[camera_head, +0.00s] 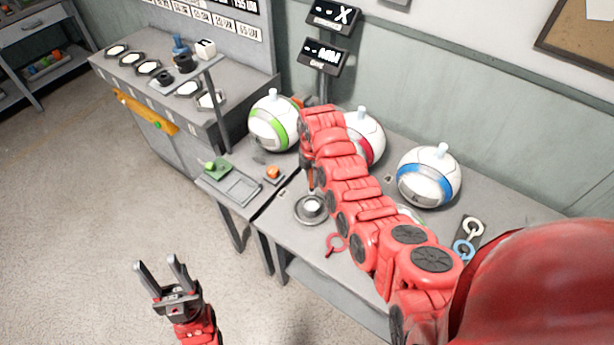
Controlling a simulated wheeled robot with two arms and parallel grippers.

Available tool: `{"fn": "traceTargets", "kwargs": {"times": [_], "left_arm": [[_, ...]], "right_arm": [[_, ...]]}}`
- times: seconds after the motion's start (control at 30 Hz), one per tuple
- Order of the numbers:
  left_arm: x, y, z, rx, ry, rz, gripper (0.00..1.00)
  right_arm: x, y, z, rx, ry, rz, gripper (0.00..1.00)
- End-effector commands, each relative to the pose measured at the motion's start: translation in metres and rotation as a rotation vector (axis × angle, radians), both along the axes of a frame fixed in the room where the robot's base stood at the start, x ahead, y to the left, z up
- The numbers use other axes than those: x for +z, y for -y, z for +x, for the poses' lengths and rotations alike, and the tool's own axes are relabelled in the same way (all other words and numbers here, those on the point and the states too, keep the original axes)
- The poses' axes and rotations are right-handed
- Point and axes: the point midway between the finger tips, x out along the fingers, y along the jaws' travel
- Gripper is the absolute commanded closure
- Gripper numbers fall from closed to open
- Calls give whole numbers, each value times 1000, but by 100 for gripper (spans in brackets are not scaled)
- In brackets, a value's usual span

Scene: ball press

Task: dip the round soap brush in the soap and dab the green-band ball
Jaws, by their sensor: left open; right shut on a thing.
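The green-band ball (271,123) is white with a light green band and sits at the back of the table, left of my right arm. My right gripper (310,174) points down and is shut on the soap brush (311,183), a thin, partly hidden tool. The brush is over a round metal dish (301,214) with a pale middle, which looks like the soap. I cannot tell whether the brush head touches the soap. My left gripper (159,263) is open and empty, over the floor at the lower left.
A red-band ball (371,138) is partly behind my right arm; a blue-band ball (428,177) stands to its right. A red ring tool (336,244) lies near the table's front edge. A grey tray (238,187) and green block (217,171) are left of the dish.

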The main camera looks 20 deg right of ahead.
Motion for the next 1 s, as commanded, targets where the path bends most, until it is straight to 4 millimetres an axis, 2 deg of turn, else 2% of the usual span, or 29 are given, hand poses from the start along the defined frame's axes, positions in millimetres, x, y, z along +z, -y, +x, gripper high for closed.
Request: {"fn": "traceTargets", "kwargs": {"times": [1.0], "left_arm": [[-58,0,0,0,0,0,50]], "right_arm": [[-87,-1,0,1,-2,1,100]]}}
